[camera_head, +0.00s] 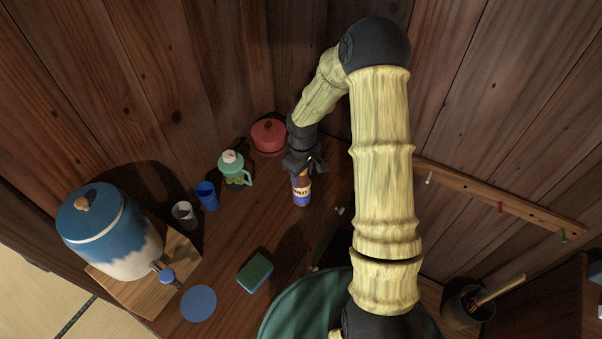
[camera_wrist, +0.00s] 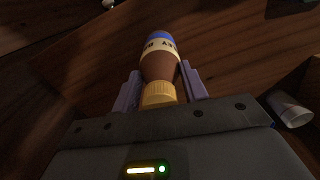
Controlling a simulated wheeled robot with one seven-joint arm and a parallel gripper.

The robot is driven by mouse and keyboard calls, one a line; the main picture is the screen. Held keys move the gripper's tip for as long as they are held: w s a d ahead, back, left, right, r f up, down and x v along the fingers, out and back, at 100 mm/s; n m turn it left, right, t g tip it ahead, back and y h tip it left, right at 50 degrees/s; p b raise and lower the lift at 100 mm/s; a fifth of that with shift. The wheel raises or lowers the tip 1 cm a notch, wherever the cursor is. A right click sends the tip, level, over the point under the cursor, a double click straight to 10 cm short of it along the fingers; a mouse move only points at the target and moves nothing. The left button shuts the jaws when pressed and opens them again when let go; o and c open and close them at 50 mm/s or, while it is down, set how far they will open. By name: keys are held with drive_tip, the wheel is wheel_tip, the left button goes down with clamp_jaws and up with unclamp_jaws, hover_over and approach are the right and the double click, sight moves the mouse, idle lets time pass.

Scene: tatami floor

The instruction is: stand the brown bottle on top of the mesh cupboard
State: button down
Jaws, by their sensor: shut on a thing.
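The brown bottle (camera_head: 302,191) has a blue and cream label and stands roughly upright over the wooden counter (camera_head: 225,235), at its back middle. My gripper (camera_head: 301,172) is above it and shut around its upper part. In the wrist view the bottle (camera_wrist: 160,60) lies between the two fingers of my gripper (camera_wrist: 160,72), with its yellow cap towards me. I cannot tell whether its base touches the counter. I cannot make out the mesh cupboard for certain in either view.
A green jug (camera_head: 235,172) and a red lidded pot (camera_head: 268,136) stand left of the bottle. A blue cup (camera_head: 206,195), a white cup (camera_head: 185,214), a sponge (camera_head: 255,272) and a large blue-white dispenser (camera_head: 110,235) are further left. A peg rail (camera_head: 500,200) runs along the right wall.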

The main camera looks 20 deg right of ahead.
drive_tip(key=shift+r, duration=0.1)
drive_tip(key=c, duration=0.7)
unclamp_jaws()
drive_tip(key=shift+c, duration=0.2)
wheel_tip(320, 180, up, 12)
drive_tip(key=shift+b, duration=0.55)
